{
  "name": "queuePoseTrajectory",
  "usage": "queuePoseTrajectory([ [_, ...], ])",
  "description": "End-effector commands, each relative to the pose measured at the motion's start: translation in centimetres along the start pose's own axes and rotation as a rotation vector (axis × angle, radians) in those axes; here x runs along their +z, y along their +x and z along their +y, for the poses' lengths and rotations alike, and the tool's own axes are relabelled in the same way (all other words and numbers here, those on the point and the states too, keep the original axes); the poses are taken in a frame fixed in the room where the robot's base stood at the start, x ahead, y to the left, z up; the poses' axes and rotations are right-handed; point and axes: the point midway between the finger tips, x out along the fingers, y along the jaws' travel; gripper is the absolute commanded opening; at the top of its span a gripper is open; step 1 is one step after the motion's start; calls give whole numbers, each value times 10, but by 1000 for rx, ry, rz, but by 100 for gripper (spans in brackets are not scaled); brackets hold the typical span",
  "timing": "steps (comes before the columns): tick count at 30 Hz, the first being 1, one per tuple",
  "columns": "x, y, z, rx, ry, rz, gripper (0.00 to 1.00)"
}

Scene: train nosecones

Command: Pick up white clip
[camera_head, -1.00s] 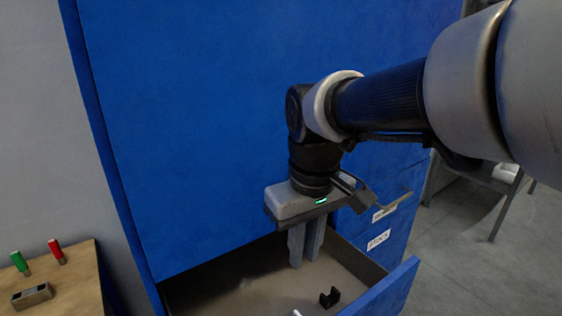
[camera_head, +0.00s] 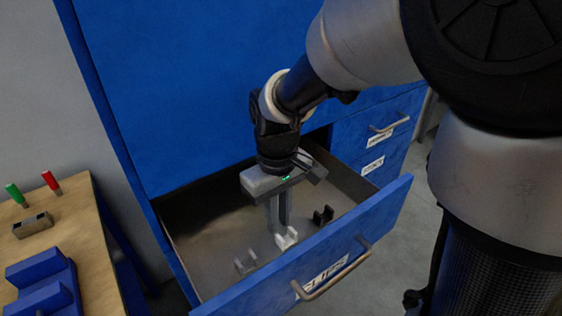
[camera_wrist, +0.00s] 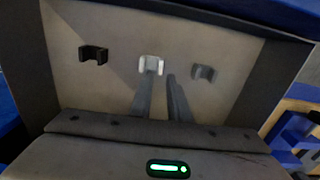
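The white clip (camera_head: 286,239) stands in the open drawer (camera_head: 205,235), right by my fingertips. In the wrist view the white clip (camera_wrist: 151,63) shows just beyond the left fingertip, partly overlapped by it. My gripper (camera_head: 278,228) points down into the drawer with its fingers apart and nothing held between them. In the wrist view there is a gap between the fingers of my gripper (camera_wrist: 159,77). I cannot tell whether a finger touches the clip.
A black clip (camera_head: 323,214) and a grey clip (camera_head: 246,262) stand on either side of the white one. The drawer's blue front (camera_head: 385,220) with its handle (camera_head: 338,272) is close. A wooden table (camera_head: 85,225) with a blue block (camera_head: 45,285) is at left.

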Motion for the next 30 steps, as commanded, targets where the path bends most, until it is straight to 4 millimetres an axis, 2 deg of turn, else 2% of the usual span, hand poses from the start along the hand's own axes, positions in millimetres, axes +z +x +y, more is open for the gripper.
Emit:
queuePoseTrajectory([
  [12, 8, 50, 0, -1, 1, -2, 16],
  [20, 7, 52, 0, 0, 1, 1, 16],
  [24, 7, 52, 0, 0, 1, 1, 0],
  [30, 7, 52, 0, 0, 1, 1, 0],
])
